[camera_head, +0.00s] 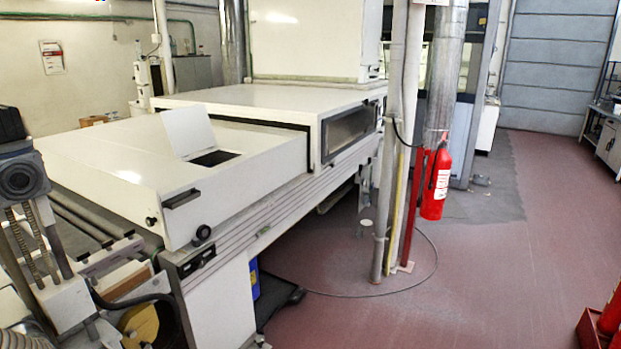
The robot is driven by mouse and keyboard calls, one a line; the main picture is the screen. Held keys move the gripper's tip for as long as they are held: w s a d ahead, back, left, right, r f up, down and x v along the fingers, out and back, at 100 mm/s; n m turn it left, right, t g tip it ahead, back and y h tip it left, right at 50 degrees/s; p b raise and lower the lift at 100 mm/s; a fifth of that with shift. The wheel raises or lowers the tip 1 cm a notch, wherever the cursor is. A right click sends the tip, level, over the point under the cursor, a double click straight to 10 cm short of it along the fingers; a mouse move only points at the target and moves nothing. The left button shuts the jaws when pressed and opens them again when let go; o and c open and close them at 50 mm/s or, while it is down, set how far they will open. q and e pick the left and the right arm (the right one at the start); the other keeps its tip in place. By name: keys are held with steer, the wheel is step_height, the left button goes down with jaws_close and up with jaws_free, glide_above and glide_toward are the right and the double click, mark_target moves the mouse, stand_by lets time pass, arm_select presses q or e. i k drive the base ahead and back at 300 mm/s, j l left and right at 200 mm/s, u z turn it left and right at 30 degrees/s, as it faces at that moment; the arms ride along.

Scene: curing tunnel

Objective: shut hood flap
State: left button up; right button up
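The hood flap (188,131) is a small white panel that stands raised, tilted up from the top of the low white hood (110,160). Beside its lower edge, the dark rectangular opening (215,158) in the hood top is uncovered. The hood's front has a black handle (181,199) and round black knobs. No gripper of mine can be made out in this view.
A taller white tunnel housing (260,97) with a dark side window stands behind the hood. Pipes and a red fire extinguisher (436,184) stand to the right. A cable (400,291) loops on the floor. The red floor at right is mostly clear.

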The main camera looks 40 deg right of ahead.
mark_target(189, 129)
steer(key=z, duration=1.25)
steer(key=i+l+u, duration=0.35)
steer(key=i, duration=0.25)
steer(key=i+l+u, duration=0.35)
steer(key=i+l, duration=0.2)
